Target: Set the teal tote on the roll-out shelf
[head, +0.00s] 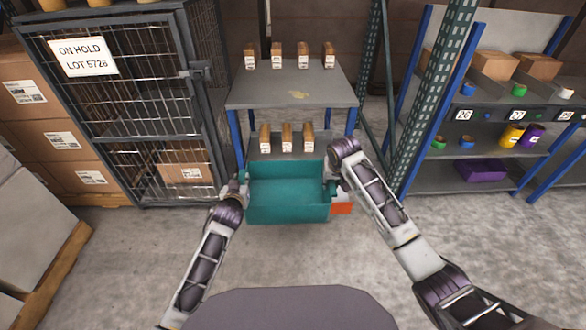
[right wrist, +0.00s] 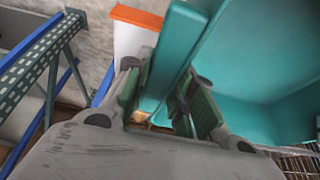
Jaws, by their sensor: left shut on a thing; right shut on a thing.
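The teal tote (head: 288,212) is in the middle of the head view, upright and empty inside. My left gripper (head: 242,190) is shut on its left side and my right gripper (head: 331,187) is shut on its right side. In the right wrist view, my right gripper's fingers (right wrist: 170,108) close around the wall of the tote (right wrist: 215,75). The tote is just in front of the grey rack's lower shelf (head: 255,150), probably the roll-out shelf, and hides its front part. Several brown cartons stand on that shelf's visible part. I cannot tell whether the tote touches it.
The rack's grey top (head: 270,95) holds several cartons. A wire cage (head: 130,100) stands close on the left. A green perforated upright (head: 425,100) and bin shelving (head: 490,130) stand right. A white and orange piece (head: 341,208) is beside the tote. The front floor is clear.

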